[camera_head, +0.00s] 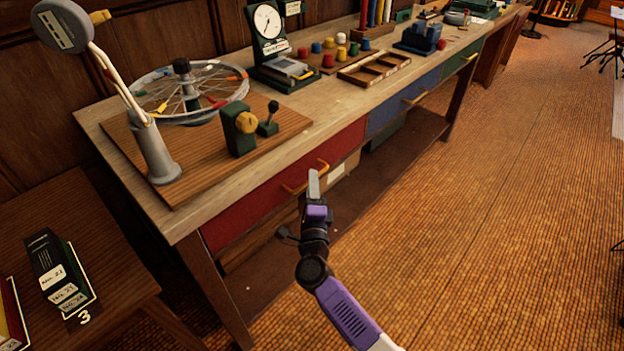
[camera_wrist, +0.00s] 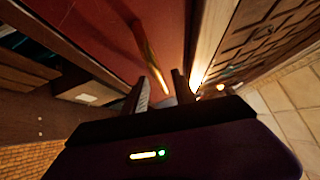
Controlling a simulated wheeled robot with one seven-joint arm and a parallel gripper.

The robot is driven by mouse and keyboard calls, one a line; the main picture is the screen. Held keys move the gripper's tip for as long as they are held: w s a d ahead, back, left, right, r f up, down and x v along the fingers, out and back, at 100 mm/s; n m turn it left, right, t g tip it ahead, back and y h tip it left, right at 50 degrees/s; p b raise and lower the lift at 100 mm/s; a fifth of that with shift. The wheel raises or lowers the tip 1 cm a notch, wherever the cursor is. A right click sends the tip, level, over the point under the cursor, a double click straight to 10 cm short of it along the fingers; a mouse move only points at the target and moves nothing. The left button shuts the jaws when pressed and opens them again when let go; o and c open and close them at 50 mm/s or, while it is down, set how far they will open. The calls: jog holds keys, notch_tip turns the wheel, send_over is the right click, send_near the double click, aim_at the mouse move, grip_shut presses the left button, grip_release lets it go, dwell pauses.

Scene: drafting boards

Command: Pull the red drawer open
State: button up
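The red drawer (camera_head: 255,205) is in the left part of the workbench front. It looks shut, its face in line with the blue drawer beside it. Its yellow bar handle (camera_head: 295,189) stands out from the face, partly hidden by my gripper (camera_head: 313,182) in the head view. In the wrist view the red face (camera_wrist: 85,30) fills the upper middle, and the handle (camera_wrist: 150,52) runs down towards the gap between my fingers (camera_wrist: 160,88). My fingers are apart, with the handle's lower end near their tips. I cannot tell whether they touch it.
The blue drawer (camera_head: 400,103) and green drawer (camera_head: 462,60) lie further along the workbench (camera_head: 200,205). A lamp, wheel and gauge stand on top. A low table (camera_head: 110,290) with books is at the lower left. The floor (camera_head: 480,220) on the right is clear.

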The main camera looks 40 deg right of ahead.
jog(key=shift+x, duration=0.9)
jog(key=shift+c, duration=0.3)
grip_shut()
dwell(0.6)
